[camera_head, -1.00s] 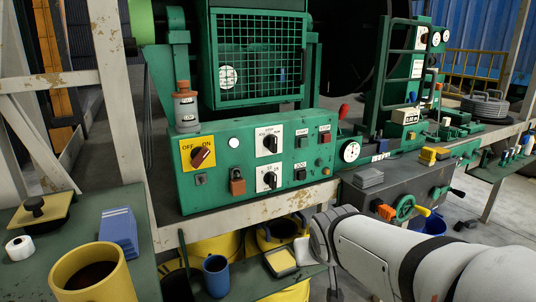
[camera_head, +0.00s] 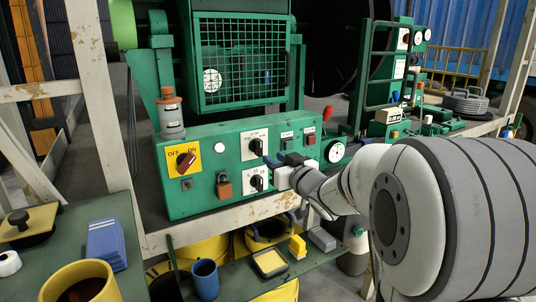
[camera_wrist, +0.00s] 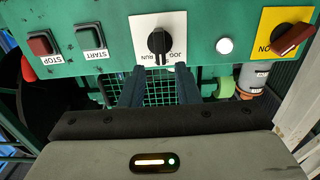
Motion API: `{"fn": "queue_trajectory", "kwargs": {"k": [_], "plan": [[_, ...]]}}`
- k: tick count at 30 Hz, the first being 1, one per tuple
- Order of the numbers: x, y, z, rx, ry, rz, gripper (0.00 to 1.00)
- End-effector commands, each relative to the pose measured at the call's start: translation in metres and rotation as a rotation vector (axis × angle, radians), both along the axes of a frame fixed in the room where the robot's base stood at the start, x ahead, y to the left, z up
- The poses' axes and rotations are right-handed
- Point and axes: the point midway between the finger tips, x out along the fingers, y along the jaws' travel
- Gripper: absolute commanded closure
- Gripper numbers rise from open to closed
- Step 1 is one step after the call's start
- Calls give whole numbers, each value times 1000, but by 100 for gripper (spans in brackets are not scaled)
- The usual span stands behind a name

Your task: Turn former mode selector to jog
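The mode selector is a black knob on a white plate in the upper row of the green control panel. Its knob (camera_head: 257,147) shows in the head view and, upside down with JOG and RUN lettering, in the wrist view (camera_wrist: 159,41). The knob stands roughly upright in the wrist view; which label it points to is hard to read. My gripper (camera_head: 271,161) is at the panel front, just below and right of this knob. In the wrist view its two dark blue fingers (camera_wrist: 159,72) are apart and empty, with the knob just beyond their tips.
A second selector (camera_head: 257,183) sits directly below, close to my gripper. The START button (camera_head: 287,144) and red STOP button (camera_head: 310,139) are to the right. The yellow OFF/ON switch (camera_head: 185,160) and a padlock (camera_head: 224,188) are to the left.

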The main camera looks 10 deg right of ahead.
Motion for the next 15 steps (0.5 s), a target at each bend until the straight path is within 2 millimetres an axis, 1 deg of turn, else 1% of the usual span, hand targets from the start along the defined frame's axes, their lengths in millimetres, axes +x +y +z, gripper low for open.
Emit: {"fn": "queue_trajectory", "kwargs": {"k": [15], "plan": [[40,13,0,-1,2,-1,71]]}}
